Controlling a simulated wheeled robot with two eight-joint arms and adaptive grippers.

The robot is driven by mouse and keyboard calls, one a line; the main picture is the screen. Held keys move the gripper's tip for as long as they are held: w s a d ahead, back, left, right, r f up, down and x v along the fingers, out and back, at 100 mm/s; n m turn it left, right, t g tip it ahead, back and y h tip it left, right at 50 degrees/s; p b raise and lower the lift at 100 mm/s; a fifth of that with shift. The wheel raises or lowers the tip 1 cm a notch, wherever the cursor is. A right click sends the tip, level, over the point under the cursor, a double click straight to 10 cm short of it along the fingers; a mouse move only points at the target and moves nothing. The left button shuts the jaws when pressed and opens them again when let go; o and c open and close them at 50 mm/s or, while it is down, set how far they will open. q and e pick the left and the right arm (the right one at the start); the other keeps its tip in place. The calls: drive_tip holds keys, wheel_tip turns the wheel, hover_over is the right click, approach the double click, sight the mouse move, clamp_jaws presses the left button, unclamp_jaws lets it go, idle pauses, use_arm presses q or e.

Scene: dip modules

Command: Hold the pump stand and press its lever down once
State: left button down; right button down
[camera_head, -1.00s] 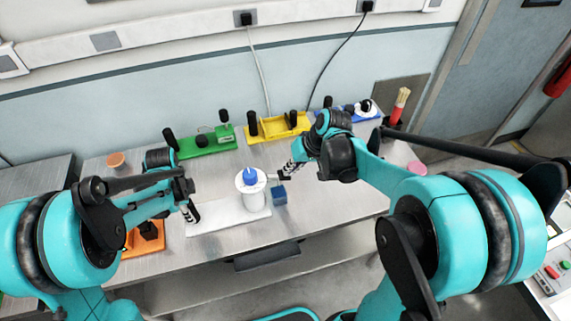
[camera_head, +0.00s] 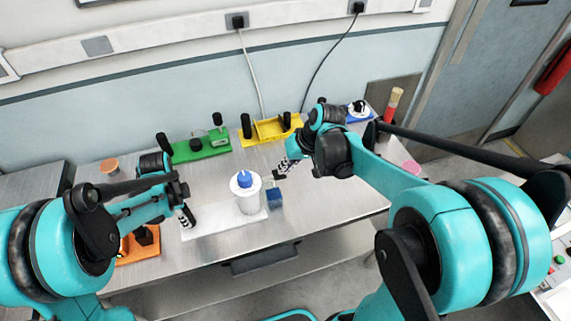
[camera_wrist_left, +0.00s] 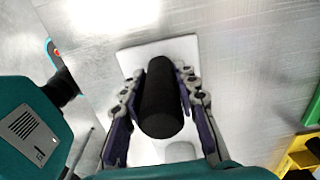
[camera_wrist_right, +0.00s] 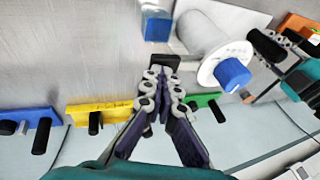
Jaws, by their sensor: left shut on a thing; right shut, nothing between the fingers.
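The pump stand has a white base plate (camera_head: 205,222), a white cylinder (camera_head: 250,203) and a blue cap (camera_head: 244,178). It stands upright on the table. My left gripper (camera_head: 186,216) is shut on the black upright handle (camera_wrist_left: 160,98) at the plate's left end, and the handle fills the space between the fingers in the left wrist view. My right gripper (camera_head: 284,170) is shut and empty to the right of the cylinder. A black pad (camera_wrist_right: 165,61), apparently the lever's end, lies right at its fingertips; I cannot tell whether they touch.
A blue block (camera_head: 274,197) sits just right of the cylinder. Green (camera_head: 205,146), yellow (camera_head: 268,131) and blue (camera_head: 358,115) modules line the back of the table. An orange module (camera_head: 140,246) is at front left. A bare table strip lies behind the pump stand.

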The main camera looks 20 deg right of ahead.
wheel_tip(320, 180, up, 14)
drive_tip(key=s, duration=0.3)
drive_tip(key=shift+d+f, duration=0.25)
drive_tip(key=shift+d, duration=0.2)
use_arm(q)
drive_tip(key=c, duration=1.1)
unclamp_jaws()
drive_tip(key=shift+o, duration=0.2)
use_arm(e)
drive_tip(key=shift+w, duration=0.1)
use_arm(q)
drive_tip(key=shift+r+p, duration=2.55)
drive_tip(key=shift+r, duration=1.2)
use_arm(e)
drive_tip(key=shift+r, duration=2.5)
use_arm(q)
drive_tip(key=shift+r, duration=0.1)
wheel_tip(320, 180, up, 9)
drive_tip(key=p, duration=0.6)
use_arm(e)
wheel_tip(320, 180, up, 6)
